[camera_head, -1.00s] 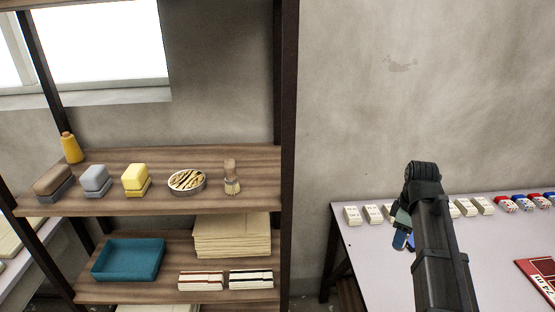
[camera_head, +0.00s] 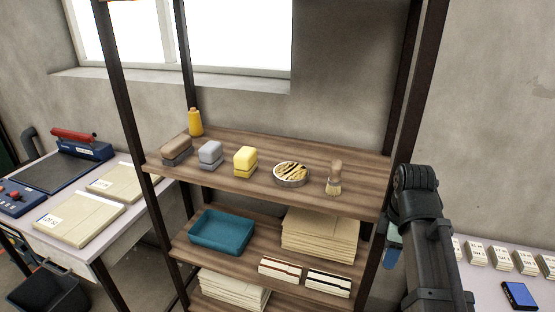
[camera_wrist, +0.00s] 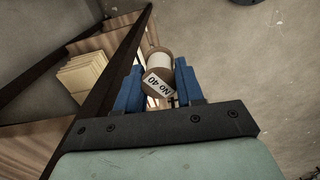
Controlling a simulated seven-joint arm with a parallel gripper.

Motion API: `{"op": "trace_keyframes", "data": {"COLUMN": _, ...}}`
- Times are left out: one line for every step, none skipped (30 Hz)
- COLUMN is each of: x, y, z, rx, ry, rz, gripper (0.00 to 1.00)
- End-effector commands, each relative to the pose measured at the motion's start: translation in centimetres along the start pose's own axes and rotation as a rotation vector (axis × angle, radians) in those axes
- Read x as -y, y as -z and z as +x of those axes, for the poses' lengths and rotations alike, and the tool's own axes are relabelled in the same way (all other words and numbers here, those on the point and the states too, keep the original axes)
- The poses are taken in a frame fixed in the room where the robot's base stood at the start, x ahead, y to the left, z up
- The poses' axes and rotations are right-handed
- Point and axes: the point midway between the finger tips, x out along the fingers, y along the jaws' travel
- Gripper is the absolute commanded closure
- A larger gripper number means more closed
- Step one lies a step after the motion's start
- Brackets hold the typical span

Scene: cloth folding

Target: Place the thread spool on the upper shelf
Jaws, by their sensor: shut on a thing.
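My gripper (camera_wrist: 157,68) is shut on the thread spool (camera_wrist: 157,62), which has a pale top, a brownish body and a white label reading "NO 40". Blue fingers hold it from both sides in the wrist view. In the head view my arm hides the spool and most of the gripper; only a bluish part of the gripper (camera_head: 393,238) shows. The wooden upper shelf (camera_head: 226,191) is left of my gripper. On it stand a yellow cone-shaped item (camera_head: 195,122), several small blocks, a round dish (camera_head: 291,174) and a brush (camera_head: 334,180).
Dark rack posts (camera_head: 405,95) stand between my arm and the shelf boards. The lower shelf holds a teal tray (camera_head: 222,232) and a paper stack (camera_head: 318,235). A table with card stacks (camera_head: 500,257) is at right. The upper shelf's front strip looks clear.

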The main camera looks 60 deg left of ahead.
Motion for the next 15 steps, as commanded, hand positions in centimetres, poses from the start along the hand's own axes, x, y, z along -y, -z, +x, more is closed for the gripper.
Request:
{"op": "trace_keyframes", "data": {"x": 0.5, "y": 1.5, "z": -0.3, "rx": 0.0, "ry": 0.0, "rz": -0.043, "gripper": 0.92}}
{"op": "trace_keyframes", "data": {"x": 0.8, "y": 2.3, "z": -0.5, "rx": 0.0, "ry": 0.0, "rz": -0.067, "gripper": 0.92}}
{"op": "trace_keyframes", "data": {"x": 1.2, "y": 3.4, "z": -0.7, "rx": 0.0, "ry": 0.0, "rz": -0.099, "gripper": 0.92}}
{"op": "trace_keyframes", "data": {"x": 1.5, "y": 4.1, "z": -0.8, "rx": 0.0, "ry": 0.0, "rz": -0.124, "gripper": 0.92}}
{"op": "trace_keyframes", "data": {"x": 1.8, "y": 4.9, "z": -1.0, "rx": 0.0, "ry": 0.0, "rz": -0.149, "gripper": 0.92}}
{"op": "trace_keyframes", "data": {"x": 2.3, "y": 5.9, "z": -1.2, "rx": 0.0, "ry": 0.0, "rz": -0.181, "gripper": 0.92}}
{"op": "trace_keyframes", "data": {"x": 2.6, "y": 6.7, "z": -1.3, "rx": 0.0, "ry": -0.001, "rz": -0.207, "gripper": 0.92}}
{"op": "trace_keyframes", "data": {"x": 3.0, "y": 7.5, "z": -1.5, "rx": 0.0, "ry": -0.001, "rz": -0.23, "gripper": 0.92}}
{"op": "trace_keyframes", "data": {"x": 3.4, "y": 8.5, "z": -1.7, "rx": 0.0, "ry": -0.001, "rz": -0.264, "gripper": 0.92}}
{"op": "trace_keyframes", "data": {"x": 3.8, "y": 9.2, "z": -1.9, "rx": 0.0, "ry": -0.001, "rz": -0.286, "gripper": 0.92}}
{"op": "trace_keyframes", "data": {"x": 4.1, "y": 9.9, "z": -2.0, "rx": 0.0, "ry": 0.0, "rz": -0.309, "gripper": 0.92}}
{"op": "trace_keyframes", "data": {"x": 4.5, "y": 10.8, "z": -2.3, "rx": 0.0, "ry": 0.0, "rz": -0.339, "gripper": 0.92}}
{"op": "trace_keyframes", "data": {"x": 4.8, "y": 11.4, "z": -2.5, "rx": 0.0, "ry": 0.0, "rz": -0.361, "gripper": 0.92}}
{"op": "trace_keyframes", "data": {"x": 4.9, "y": 12.1, "z": -2.6, "rx": 0.0, "ry": 0.0, "rz": -0.384, "gripper": 0.92}}
{"op": "trace_keyframes", "data": {"x": 5.0, "y": 13.1, "z": -3.0, "rx": 0.0, "ry": 0.0, "rz": -0.412, "gripper": 0.92}}
